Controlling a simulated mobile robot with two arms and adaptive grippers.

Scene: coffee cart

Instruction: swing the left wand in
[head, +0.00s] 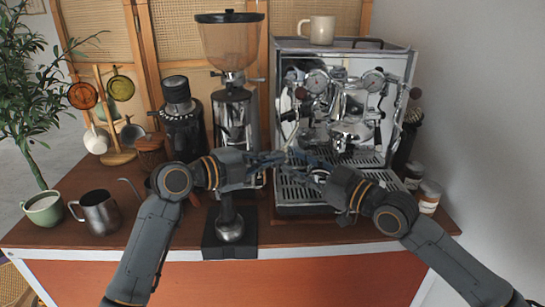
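The chrome espresso machine (345,75) stands at the back right of the cart. Its left side shows a dark knob (301,93) and metal fittings; the left wand is hard to make out there and its lower part is hidden behind my grippers. My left gripper (277,158) points right, in front of the machine's lower left edge. My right gripper (297,160) points left and up over the drip tray (305,193). The fingers of both overlap in the view, so their openings and any contact with the wand are unclear.
A coffee grinder (230,50) stands left of the machine, with a tamper (230,228) on a dark mat (210,245) in front. A steel pitcher (98,212), a green cup (44,209) and small jars (430,193) stand near the edges. A mug (318,30) sits on the machine.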

